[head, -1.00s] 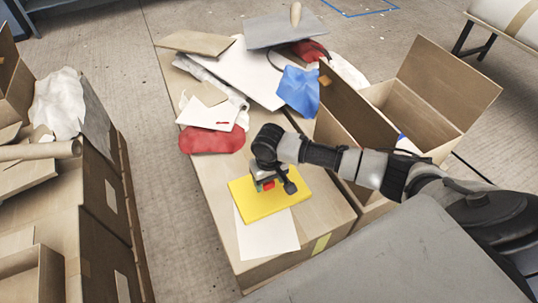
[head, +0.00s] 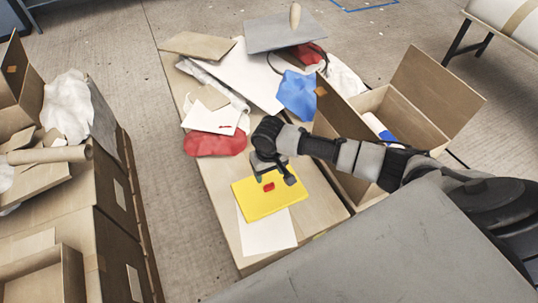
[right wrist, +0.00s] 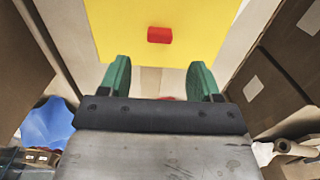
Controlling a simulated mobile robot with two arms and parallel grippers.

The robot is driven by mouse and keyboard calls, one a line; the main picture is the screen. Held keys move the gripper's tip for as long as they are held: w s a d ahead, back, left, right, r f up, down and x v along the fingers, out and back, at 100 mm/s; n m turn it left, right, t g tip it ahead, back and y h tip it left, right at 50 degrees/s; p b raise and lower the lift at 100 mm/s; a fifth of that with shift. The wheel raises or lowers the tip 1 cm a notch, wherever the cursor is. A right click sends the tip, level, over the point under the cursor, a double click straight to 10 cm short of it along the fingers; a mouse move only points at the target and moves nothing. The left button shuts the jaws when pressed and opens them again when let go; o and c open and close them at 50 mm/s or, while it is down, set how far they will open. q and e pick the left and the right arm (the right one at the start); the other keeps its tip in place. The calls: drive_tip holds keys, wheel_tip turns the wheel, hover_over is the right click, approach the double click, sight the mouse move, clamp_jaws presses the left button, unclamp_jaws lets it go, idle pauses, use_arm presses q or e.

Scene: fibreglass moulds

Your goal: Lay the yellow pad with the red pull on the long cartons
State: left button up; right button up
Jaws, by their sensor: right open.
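The yellow pad (head: 262,205) lies flat on the long cartons (head: 318,192), over part of a white sheet (head: 268,235). My right gripper (head: 273,177) is open and empty over the pad's far edge, apart from the pull. In the right wrist view the pad (right wrist: 195,40) and the pull (right wrist: 160,35) lie beyond the two green fingers, with nothing between the fingers (right wrist: 160,74). My left gripper is not in view.
Behind the pad lie a red bag (head: 215,144), a white sheet (head: 208,117), a blue cloth (head: 297,93) and a grey board with a handle (head: 285,32). An open box (head: 400,115) stands at right. More cartons (head: 68,225) stand left across a floor gap.

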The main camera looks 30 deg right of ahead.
use_arm(q)
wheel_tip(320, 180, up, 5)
drive_tip(key=p, duration=0.3)
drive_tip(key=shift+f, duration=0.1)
